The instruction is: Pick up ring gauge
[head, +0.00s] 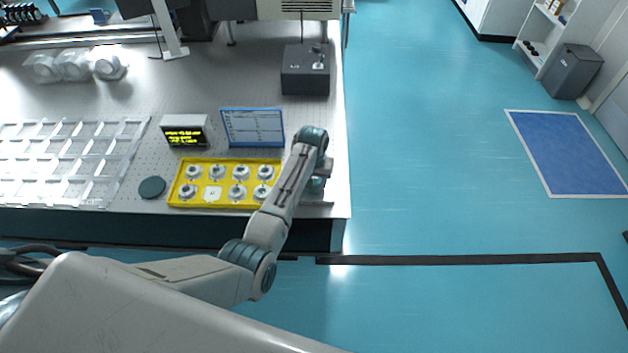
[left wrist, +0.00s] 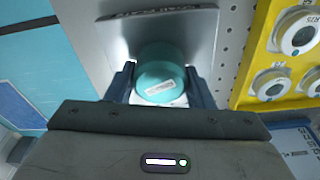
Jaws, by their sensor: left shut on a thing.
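My left gripper (left wrist: 161,88) is shut on a teal round piece (left wrist: 160,66) with a white label, one finger on each side of it. A grey metal plate (left wrist: 110,45) lies behind the piece. I cannot tell whether this piece is the ring gauge or whether it touches the plate. In the head view the teal piece (head: 317,184) is partly hidden by my left arm, near the table's right edge. A yellow tray (head: 172,192) left of my arm holds several round metal pieces with dark centres. My right gripper is not in view.
A blue-framed sheet (head: 253,127) and a small display (head: 186,130) stand behind the tray. A dark disc (head: 152,187) lies left of it. A dark box (head: 305,70) stands farther back. A clear compartment rack (head: 70,160) is at left. Open floor lies right of the table.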

